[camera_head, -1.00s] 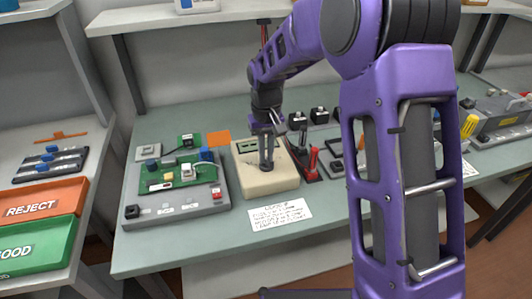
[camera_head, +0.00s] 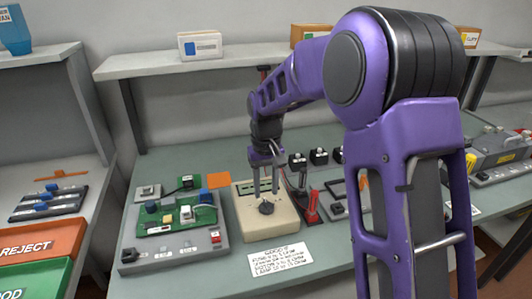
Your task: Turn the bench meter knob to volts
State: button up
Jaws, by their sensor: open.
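The bench meter (camera_head: 280,222) is a cream box on the grey-green bench, with a green display strip near its back. Its dark round knob (camera_head: 266,208) sits on the sloped front part of the top face. The knob's pointer direction and any volts marking are too small to read. My gripper (camera_head: 266,192) points down over the meter, its two fingers apart just above the knob. The fingertips are near the knob's back side, and I cannot tell whether they touch it.
A green circuit board on a grey fixture (camera_head: 140,255) stands left of the meter. Red and black probes (camera_head: 312,208) stand close at its right. A printed card (camera_head: 281,258) lies in front. A shelf (camera_head: 225,62) hangs behind, with red REJECT (camera_head: 35,248) and green bins at left.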

aim_at(266, 202)
notch_tip(266, 202, up, 14)
jog(key=p, duration=0.1)
jog(key=shift+p, duration=0.35)
